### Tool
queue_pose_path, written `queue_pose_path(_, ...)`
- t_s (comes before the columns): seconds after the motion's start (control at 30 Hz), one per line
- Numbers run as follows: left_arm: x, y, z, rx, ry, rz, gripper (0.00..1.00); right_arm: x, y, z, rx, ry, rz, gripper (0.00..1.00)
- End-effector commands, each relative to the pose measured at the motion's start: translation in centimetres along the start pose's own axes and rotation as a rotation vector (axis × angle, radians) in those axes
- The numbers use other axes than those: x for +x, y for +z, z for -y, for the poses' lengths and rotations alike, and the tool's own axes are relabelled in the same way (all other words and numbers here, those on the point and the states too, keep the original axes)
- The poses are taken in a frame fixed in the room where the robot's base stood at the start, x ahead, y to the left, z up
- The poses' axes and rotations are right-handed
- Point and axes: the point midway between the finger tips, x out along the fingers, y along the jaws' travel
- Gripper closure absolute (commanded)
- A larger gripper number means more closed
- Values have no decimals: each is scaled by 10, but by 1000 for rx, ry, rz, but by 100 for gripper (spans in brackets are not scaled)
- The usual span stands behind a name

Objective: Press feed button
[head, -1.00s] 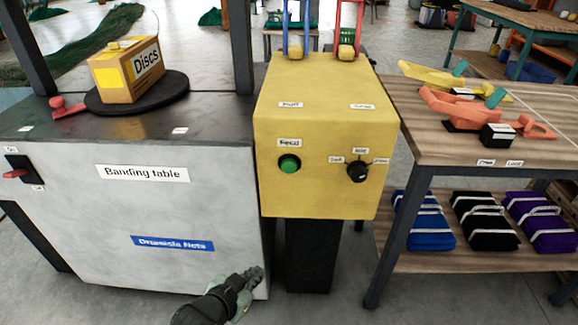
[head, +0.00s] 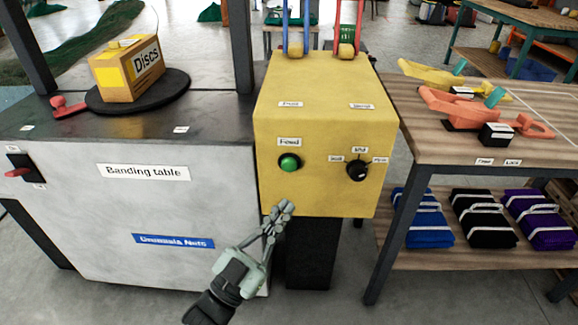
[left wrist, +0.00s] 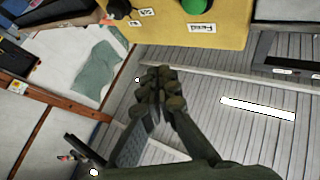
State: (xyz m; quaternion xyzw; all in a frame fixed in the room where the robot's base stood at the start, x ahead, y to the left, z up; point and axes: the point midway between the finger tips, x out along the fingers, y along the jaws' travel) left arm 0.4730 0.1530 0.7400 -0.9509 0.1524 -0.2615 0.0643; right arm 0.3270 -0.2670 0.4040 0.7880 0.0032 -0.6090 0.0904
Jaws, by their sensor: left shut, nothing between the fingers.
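The green feed button (head: 289,163) sits on the front of the yellow machine box (head: 325,125), under a small label reading "Feed". The button also shows at the top of the left wrist view (left wrist: 194,5), with its label beside it. My left gripper (head: 284,207) is shut and empty. In the head view it appears below the button, near the lower left corner of the box. It is apart from the button. In the left wrist view the closed fingertips (left wrist: 161,78) appear below the yellow box (left wrist: 240,25) in the picture. My right gripper is not in view.
A black selector knob (head: 357,170) is to the right of the button on the same face. The grey banding table (head: 110,215) stands at left, with a box of discs (head: 126,70) on a black turntable. A wooden bench (head: 440,145) stands at right.

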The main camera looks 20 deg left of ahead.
Motion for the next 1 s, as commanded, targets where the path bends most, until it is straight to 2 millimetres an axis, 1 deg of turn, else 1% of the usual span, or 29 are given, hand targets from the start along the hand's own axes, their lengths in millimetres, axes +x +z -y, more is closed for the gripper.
queue_pose_path(0.17, 2, 2, 1, 1, 0, 0, 100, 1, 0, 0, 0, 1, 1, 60)
queue_pose_path(0.27, 6, 6, 4, 2, 0, -1, 100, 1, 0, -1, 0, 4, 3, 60)
queue_pose_path(0.4, 18, 16, 13, 3, 0, 0, 100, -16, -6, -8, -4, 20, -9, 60)
queue_pose_path(0.7, 47, 36, 34, 1, 0, 0, 100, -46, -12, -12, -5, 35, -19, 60)
queue_pose_path(0.83, 55, 42, 40, 1, 0, 1, 100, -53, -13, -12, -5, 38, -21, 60)
queue_pose_path(1.0, 61, 45, 44, 0, 0, 1, 100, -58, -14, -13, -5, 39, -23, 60)
